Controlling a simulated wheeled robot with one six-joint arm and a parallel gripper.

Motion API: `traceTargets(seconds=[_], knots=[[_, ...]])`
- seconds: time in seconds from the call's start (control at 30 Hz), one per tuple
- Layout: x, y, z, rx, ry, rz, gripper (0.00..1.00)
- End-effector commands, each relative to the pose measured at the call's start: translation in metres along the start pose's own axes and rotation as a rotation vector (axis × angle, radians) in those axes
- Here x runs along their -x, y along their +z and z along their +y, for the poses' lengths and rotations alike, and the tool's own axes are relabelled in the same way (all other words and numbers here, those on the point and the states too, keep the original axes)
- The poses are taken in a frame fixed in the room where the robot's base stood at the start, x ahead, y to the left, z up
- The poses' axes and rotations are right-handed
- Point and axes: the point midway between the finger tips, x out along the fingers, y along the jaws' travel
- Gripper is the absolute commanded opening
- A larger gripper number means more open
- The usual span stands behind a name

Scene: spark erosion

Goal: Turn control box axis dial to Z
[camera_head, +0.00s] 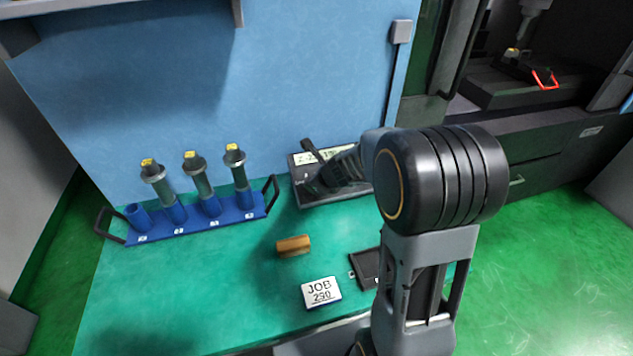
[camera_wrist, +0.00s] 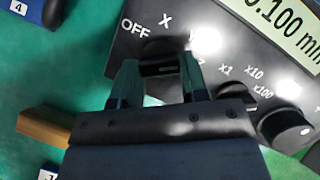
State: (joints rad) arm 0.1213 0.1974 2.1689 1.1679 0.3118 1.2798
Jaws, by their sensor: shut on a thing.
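The control box (camera_head: 297,174) is dark with a lit display and stands at the back of the green bench, against the blue wall. In the wrist view its face (camera_wrist: 215,28) shows an axis dial (camera_wrist: 160,58) with OFF and X marks at its left and top. A mark by the right finger looks like Z and is partly hidden. My gripper (camera_wrist: 160,68) is shut on the dial, one finger on each side. In the head view my gripper (camera_head: 318,182) is over the box's left part. The dial's pointer cannot be read.
A multiplier dial (camera_wrist: 232,92) and a round knob (camera_wrist: 286,128) sit right of my fingers. A blue rack (camera_head: 225,210) with electrode holders stands left. A wooden block (camera_head: 293,246), a JOB card (camera_head: 321,292) and a dark flat item (camera_head: 365,268) lie in front.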

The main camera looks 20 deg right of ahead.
Motion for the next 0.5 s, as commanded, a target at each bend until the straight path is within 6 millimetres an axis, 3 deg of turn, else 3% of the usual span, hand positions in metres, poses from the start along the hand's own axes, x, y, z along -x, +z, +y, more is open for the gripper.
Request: traceTargets(seconds=[0.5], knots=[[0.0,0.0008,0.0022,-0.225,-0.084,-0.001,0.17]])
